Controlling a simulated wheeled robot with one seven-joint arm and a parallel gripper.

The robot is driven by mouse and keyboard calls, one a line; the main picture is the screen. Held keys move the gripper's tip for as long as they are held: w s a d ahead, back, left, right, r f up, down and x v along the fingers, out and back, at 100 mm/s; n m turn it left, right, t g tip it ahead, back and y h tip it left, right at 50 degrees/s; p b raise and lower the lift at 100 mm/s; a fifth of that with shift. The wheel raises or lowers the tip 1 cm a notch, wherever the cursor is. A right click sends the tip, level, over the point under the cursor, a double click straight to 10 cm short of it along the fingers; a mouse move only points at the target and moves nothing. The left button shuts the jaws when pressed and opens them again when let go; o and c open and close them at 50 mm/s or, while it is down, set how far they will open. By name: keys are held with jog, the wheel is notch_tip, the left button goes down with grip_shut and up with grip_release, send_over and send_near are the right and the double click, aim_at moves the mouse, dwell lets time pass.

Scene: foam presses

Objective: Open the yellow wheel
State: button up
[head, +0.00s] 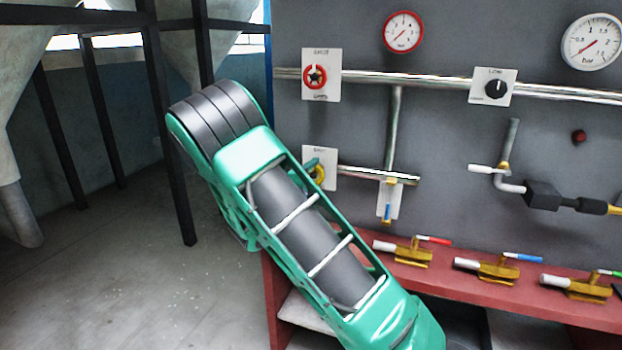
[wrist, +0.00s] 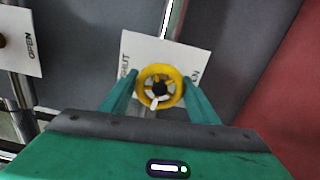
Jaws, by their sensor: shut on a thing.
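The yellow wheel (wrist: 172,72) sits on a white plate (wrist: 135,46) lettered SHUT on its left; the lettering on its right is partly hidden. A small white pointer shows on the wheel's lower rim in the wrist view. My gripper (wrist: 160,88) has one green finger on each side of the wheel and is shut on its rim. In the head view the yellow wheel (head: 320,174) is partly hidden behind my green arm and a fingertip, and its plate (head: 329,154) is fixed to the grey panel.
A red wheel (head: 315,76) is above on its own plate. A black knob (head: 496,89), two dials and pipes are on the panel. Several brass valves (head: 403,251) with coloured handles stand on the red ledge (head: 445,283) below. Open floor lies at left, beside dark posts.

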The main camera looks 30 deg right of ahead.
jog(key=shift+w+a+f+n, duration=0.1)
jog(key=shift+w+a+n, duration=0.05)
jog(key=shift+n, duration=0.55)
jog(key=o, duration=1.1)
jog(key=shift+c, duration=0.2)
jog(key=v, duration=1)
jog(key=shift+s+a, duration=0.25)
